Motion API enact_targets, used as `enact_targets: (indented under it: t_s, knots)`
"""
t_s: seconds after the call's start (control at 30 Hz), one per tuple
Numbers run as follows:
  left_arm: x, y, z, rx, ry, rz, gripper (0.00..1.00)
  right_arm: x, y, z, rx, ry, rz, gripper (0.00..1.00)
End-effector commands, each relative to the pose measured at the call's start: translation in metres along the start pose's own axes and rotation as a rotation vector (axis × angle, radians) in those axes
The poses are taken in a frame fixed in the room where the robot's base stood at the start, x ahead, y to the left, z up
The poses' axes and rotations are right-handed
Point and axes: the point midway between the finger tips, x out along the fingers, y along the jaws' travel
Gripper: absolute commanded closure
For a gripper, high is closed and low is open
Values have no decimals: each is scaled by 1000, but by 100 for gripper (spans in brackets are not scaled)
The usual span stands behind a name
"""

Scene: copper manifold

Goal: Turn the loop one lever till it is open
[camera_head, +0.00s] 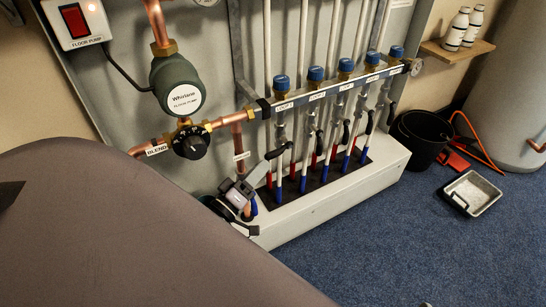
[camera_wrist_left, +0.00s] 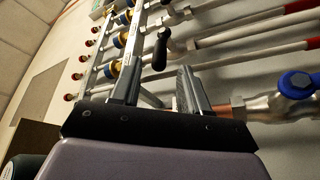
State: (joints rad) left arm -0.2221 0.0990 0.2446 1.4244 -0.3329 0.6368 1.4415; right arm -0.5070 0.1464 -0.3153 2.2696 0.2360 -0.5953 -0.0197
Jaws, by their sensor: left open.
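The loop one lever (camera_head: 279,151) is a black handle under the leftmost blue-capped valve (camera_head: 282,82), set crosswise at a slant, unlike the other levers. My left gripper (camera_head: 257,172) is just below and left of it in the head view. In the left wrist view a black lever (camera_wrist_left: 161,48), apparently the same one, stands just past the gap between my left gripper's fingers (camera_wrist_left: 160,72). The fingers are apart with nothing held. Whether either finger touches the lever cannot be told. My right gripper is not in view.
Several other black levers (camera_head: 346,131) hang along their pipes to the right. The blend valve (camera_head: 190,143) and green pump (camera_head: 175,83) are at left. A white ledge (camera_head: 330,198) runs below the pipes. A black bucket (camera_head: 421,138) and metal tray (camera_head: 471,193) stand on the floor.

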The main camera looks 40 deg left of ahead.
Motion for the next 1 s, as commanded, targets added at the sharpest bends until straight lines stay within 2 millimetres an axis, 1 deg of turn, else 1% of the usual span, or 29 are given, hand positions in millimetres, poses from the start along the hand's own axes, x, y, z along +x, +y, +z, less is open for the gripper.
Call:
enact_targets:
  t_s: [0.03, 0.2, 0.4, 0.53, 0.77, 0.87, 0.9, 0.93, 1.0]
  knots:
    - [8, 0, 0, 0, 2, 3, 55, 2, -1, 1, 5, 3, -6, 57]
    - [35, 0, 0, 0, 2, 4, 55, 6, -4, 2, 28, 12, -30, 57]
    - [57, 0, 0, 0, 0, 1, 55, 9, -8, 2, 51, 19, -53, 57]
    - [63, 0, 0, 2, -1, -1, 55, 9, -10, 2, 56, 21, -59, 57]
    - [64, 1, 0, 2, -1, -1, 55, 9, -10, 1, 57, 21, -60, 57]
    - [63, 1, 0, 2, -1, -1, 84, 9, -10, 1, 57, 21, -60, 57]
    - [63, 1, 0, 2, -1, -1, 97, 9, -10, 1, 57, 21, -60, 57]
    - [63, 1, 0, 2, -1, -1, 100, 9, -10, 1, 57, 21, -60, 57]
    - [63, 1, 0, 2, -1, -1, 100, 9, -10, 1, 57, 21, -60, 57]
